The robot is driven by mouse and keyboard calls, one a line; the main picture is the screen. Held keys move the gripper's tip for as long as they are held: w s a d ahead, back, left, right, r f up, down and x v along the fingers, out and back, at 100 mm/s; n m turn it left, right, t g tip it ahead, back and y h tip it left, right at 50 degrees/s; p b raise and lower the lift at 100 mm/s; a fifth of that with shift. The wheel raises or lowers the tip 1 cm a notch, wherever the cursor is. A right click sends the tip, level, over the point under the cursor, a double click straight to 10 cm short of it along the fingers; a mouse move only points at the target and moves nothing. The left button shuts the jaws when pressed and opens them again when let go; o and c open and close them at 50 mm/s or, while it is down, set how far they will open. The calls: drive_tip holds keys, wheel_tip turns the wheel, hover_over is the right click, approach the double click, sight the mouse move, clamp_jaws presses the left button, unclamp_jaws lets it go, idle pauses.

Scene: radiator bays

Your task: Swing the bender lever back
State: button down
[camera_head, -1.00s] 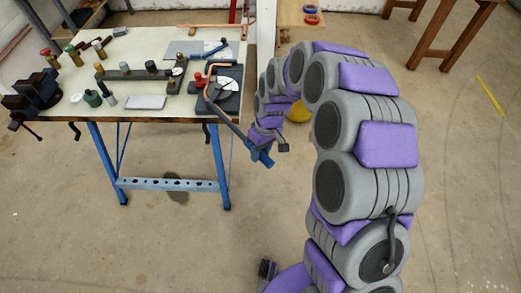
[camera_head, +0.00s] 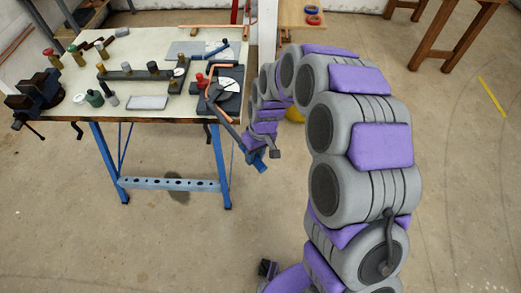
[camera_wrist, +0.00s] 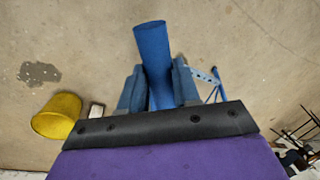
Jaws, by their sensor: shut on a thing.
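The pipe bender (camera_head: 231,101), a dark block with a white dial and a bent copper pipe (camera_head: 210,80), sits at the right end of the workbench. Its dark lever (camera_head: 224,117) reaches out over the bench's front right corner and slopes down toward the floor. The lever's blue grip end (camera_head: 259,162) hangs beyond the bench edge. My gripper (camera_head: 256,153) is at that end. In the wrist view the blue grip (camera_wrist: 152,42) passes between the two blue fingers of my gripper (camera_wrist: 158,80), which are shut on it. The grip's lower part is hidden behind the black palm edge.
The workbench (camera_head: 60,88) holds a vise (camera_head: 38,92), a dark bar fixture (camera_head: 140,74) and several small fittings. A yellow bucket (camera_wrist: 57,116) stands on the floor near my arm. Open floor lies in front of the bench; wooden trestles (camera_head: 455,40) stand at the back right.

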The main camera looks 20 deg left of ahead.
drive_tip(key=s+a+m+p, duration=0.5)
drive_tip(key=s+a+p, duration=0.15)
drive_tip(key=a, duration=0.75)
drive_tip(key=w+a+m+t, duration=0.1)
drive_tip(key=a+m, duration=0.6)
drive_tip(key=a, duration=1.6)
drive_tip(key=shift+w+m+t+y+p, duration=0.3)
drive_tip(key=shift+t+y, duration=0.1)
drive_tip(key=shift+t, duration=0.2)
drive_tip(key=shift+w+a+r, duration=0.1)
drive_tip(key=shift+a+r, duration=0.15)
drive_tip(key=shift+r, duration=0.1)
drive_tip(key=c, duration=1.2)
unclamp_jaws()
drive_tip(key=o, duration=0.4)
drive_tip(key=shift+a+f, duration=0.3)
drive_tip(key=shift+f, duration=0.1)
drive_tip(key=shift+d, duration=0.1)
